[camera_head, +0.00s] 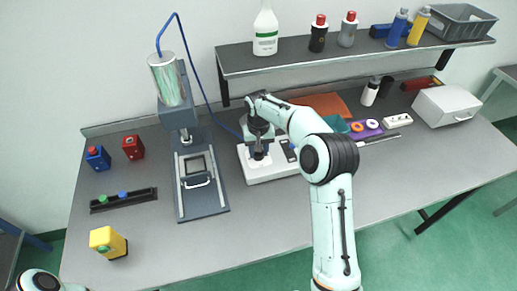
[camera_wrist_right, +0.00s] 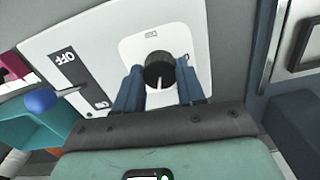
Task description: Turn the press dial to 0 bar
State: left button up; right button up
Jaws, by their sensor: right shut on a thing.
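The dial is a round black knob (camera_wrist_right: 159,70) with a white pointer line, on a white plate with small lettering in the right wrist view. Its pointer points toward the bottom of that picture, toward my gripper. My right gripper (camera_wrist_right: 160,88) has a blue finger on each side of the knob and is shut on it. In the head view my right gripper (camera_head: 259,150) reaches down to the white control box (camera_head: 270,175), and it hides the dial there. The press (camera_head: 178,120) stands left of the box. My left gripper is not in view; only part of my left arm shows.
A lever with a blue ball (camera_wrist_right: 40,100) sits beside an OFF label on the box. Left lie a red block (camera_head: 133,147), a blue block (camera_head: 98,158), a black rail (camera_head: 123,200) and a yellow block (camera_head: 108,242). A shelf (camera_head: 350,53) with bottles stands behind. The front table is clear.

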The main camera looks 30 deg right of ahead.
jog(key=shift+r+n, duration=0.1)
jog(key=shift+n, duration=0.8)
jog(key=shift+n+p, duration=0.35)
jog(key=shift+n, duration=0.55)
jog(key=n, duration=1.2)
jog(key=shift+n, duration=0.4)
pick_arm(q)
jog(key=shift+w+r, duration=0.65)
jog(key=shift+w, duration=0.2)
pick_arm(e)
jog(key=n, duration=0.5)
jog(key=shift+n, duration=0.4)
jog(key=o, duration=1.1)
jog(key=shift+c, duration=0.2)
notch_tip(320, 180, up, 13)
